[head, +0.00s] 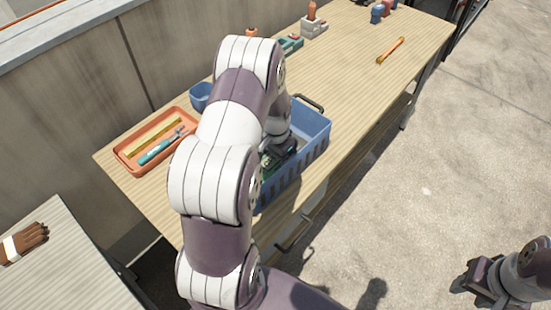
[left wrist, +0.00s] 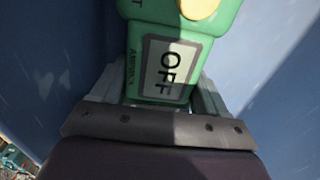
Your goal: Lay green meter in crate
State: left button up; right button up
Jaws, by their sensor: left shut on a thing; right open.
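In the head view only a bit of the green meter (head: 265,164) shows; my left arm covers the rest and part of the crate. Blue crate walls stand on both sides in the left wrist view. I cannot tell whether the meter touches the crate floor. My right gripper (head: 484,286) is open and empty above the paving.
An orange tray (head: 119,157) with a yellow bar and a teal tool lies left of the crate, near a blue cup (head: 200,95). Several small items stand at the table's far end, with an orange-yellow bar (head: 391,50). Brown gloves (head: 25,243) lie on another surface.

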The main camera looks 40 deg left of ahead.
pick_arm(q)
jog(key=o, duration=1.5)
jog(key=shift+o, duration=0.2)
jog(key=shift+r, duration=0.1)
notch_tip(320, 180, up, 12)
jog(key=s+d+r, duration=0.1)
jog(key=s+d, duration=0.4)
jog(key=d, duration=0.3)
jog(key=s+d+r+n+t, duration=0.1)
jog(key=s+d, duration=0.5)
jog(key=d, duration=0.1)
jog(key=shift+s+d, duration=0.25)
jog(key=shift+d, duration=0.1)
